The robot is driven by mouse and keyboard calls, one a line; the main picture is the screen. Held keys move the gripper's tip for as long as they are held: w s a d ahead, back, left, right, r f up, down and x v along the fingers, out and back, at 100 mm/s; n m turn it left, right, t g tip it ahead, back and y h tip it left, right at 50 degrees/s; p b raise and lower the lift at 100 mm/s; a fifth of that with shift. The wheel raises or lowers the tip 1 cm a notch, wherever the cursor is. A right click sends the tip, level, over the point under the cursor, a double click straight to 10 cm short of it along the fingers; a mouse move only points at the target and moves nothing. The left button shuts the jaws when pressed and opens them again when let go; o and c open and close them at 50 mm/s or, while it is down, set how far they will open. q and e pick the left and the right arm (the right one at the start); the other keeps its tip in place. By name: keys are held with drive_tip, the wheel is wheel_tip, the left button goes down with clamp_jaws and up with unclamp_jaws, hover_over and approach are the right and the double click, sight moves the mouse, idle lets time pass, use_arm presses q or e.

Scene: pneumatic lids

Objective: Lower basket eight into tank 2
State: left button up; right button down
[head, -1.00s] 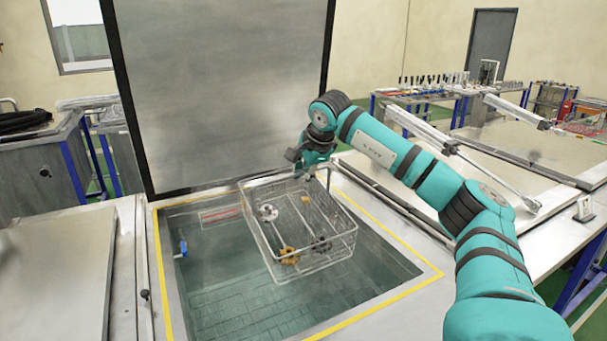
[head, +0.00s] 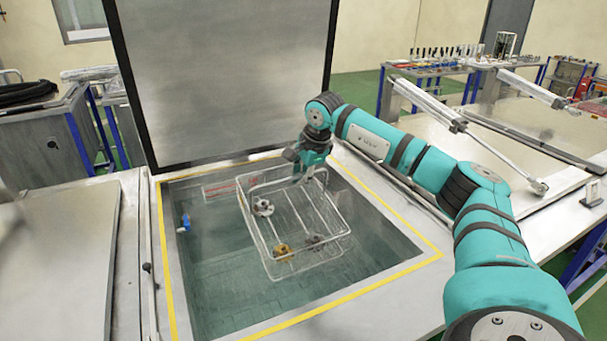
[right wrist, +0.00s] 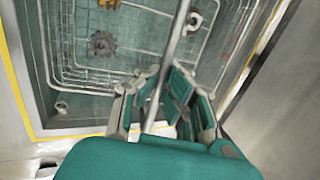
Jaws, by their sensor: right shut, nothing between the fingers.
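The wire basket (head: 318,248) hangs inside the opening of the liquid-filled tank (head: 395,240) with the yellow border. It holds a pale wheel (head: 262,207), a yellow gear (head: 282,249) and a dark gear (head: 313,241). Its lower part looks tinted by the liquid; the exact depth is unclear. My right gripper (head: 307,170) is at the basket's back edge. In the right wrist view my right gripper (right wrist: 168,88) is shut, and a basket bar runs past its fingers; the basket (right wrist: 75,78) lies beyond. No number is readable on basket or tank. My left gripper is not in view.
The tank's raised dark-edged lid (head: 225,80) stands behind the opening. A blue valve handle (head: 185,221) sticks out at the left inner wall. Closed lids (head: 55,255) flank the tank, with pneumatic cylinders (head: 430,105) at the right. Open liquid surface surrounds the basket.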

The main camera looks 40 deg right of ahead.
drive_tip(key=shift+d+f, duration=0.15)
drive_tip(key=shift+f, duration=0.2)
drive_tip(key=f+b, duration=0.1)
drive_tip(key=b, duration=0.5)
hover_over(305, 234)
drive_tip(key=shift+f, duration=3.1)
drive_tip(key=shift+b+x, duration=1.25)
drive_tip(key=shift+x, duration=0.2)
drive_tip(key=shift+s+f+b, duration=0.2)
drive_tip(key=shift+f+b, duration=2.95)
drive_tip(key=shift+f, duration=2.35)
drive_tip(key=shift+s+f+b, duration=0.1)
drive_tip(key=shift+f+b, duration=0.8)
drive_tip(key=shift+f, duration=0.4)
drive_tip(key=c, duration=2)
unclamp_jaws()
drive_tip(key=o, duration=0.4)
drive_tip(key=shift+r, duration=0.1)
